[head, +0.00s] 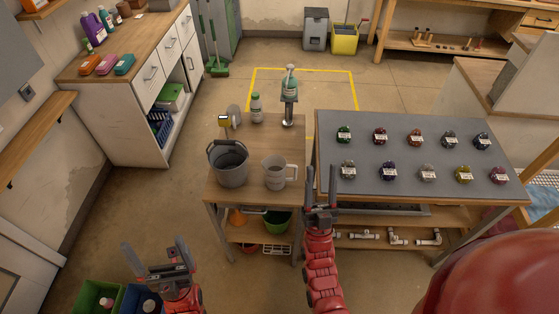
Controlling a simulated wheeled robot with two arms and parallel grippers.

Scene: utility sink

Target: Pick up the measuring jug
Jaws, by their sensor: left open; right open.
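The measuring jug (274,173) is a pale, see-through jug standing upright on the small wooden table, near its front edge. Its handle points to the right. My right gripper (321,186) is open and empty, to the right of the jug and apart from it, in front of the grey-topped bench. My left gripper (158,249) is open and empty, low at the left, well away from the jug and in front of the table.
A grey bucket (229,164) stands just left of the jug. The grey-topped bench (406,177) at right holds several labelled knobs.

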